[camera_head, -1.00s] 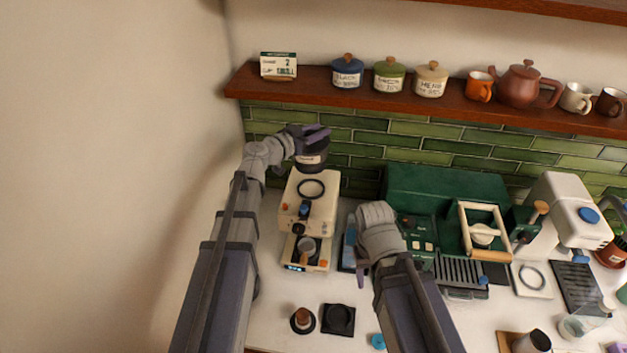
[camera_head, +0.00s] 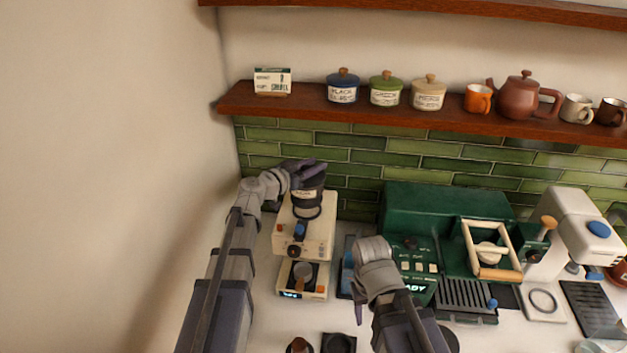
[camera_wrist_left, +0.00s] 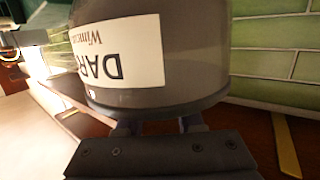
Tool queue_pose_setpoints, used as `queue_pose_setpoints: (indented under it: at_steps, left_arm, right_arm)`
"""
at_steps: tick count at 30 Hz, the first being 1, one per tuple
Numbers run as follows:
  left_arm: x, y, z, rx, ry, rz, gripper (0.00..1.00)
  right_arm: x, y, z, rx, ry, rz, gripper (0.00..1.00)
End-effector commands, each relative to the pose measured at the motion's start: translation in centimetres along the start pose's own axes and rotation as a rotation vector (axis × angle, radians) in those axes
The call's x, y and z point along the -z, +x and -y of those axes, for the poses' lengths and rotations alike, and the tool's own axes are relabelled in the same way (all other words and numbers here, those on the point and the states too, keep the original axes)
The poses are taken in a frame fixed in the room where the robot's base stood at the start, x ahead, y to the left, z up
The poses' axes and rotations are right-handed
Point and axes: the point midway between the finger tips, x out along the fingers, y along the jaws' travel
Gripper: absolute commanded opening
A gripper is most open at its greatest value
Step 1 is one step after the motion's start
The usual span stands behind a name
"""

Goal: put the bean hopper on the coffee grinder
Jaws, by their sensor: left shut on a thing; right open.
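The bean hopper (camera_head: 308,196) is a dark, smoky container with a pale label. My left gripper (camera_head: 306,172) is shut on it near its top. In the left wrist view the hopper (camera_wrist_left: 195,55) fills the upper middle, its "DARK"-like label upside down. The cream coffee grinder (camera_head: 303,240) stands against the green tiles at the left, with a dark ring on its top. The hopper is upright over the grinder's top, overlapping the ring in the head view; I cannot tell whether they touch. My right gripper (camera_head: 358,312) is open and empty, low in front of the green machine.
A green espresso machine (camera_head: 440,205) stands right of the grinder, a white machine (camera_head: 580,230) further right. A wooden shelf (camera_head: 400,117) with jars, a teapot and mugs runs above. A tamper (camera_head: 299,345) and a black square pad (camera_head: 339,343) lie in front.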

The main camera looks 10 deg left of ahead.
Motion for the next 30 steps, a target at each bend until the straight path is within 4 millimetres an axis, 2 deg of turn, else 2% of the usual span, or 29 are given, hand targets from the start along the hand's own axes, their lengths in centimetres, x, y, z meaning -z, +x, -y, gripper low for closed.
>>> queue_pose_setpoints:
  at_steps: [10,24,25,30]
  left_arm:
    - [-3.6,0.6,0.0,0.000,-0.001,-0.001,0.00]
    - [-4.0,0.6,0.0,0.000,-0.001,-0.001,0.00]
    - [-3.9,0.6,0.0,0.000,0.000,0.000,0.40]
    - [-3.9,0.6,0.0,0.000,0.000,0.000,0.59]
  right_arm:
    - [0.2,3.6,0.3,0.000,0.003,-0.001,0.50]
    - [0.3,4.0,0.4,0.000,0.004,-0.002,0.50]
    - [0.3,3.9,0.4,0.000,0.004,-0.002,0.50]
    - [0.3,3.9,0.4,0.000,0.004,-0.002,0.50]
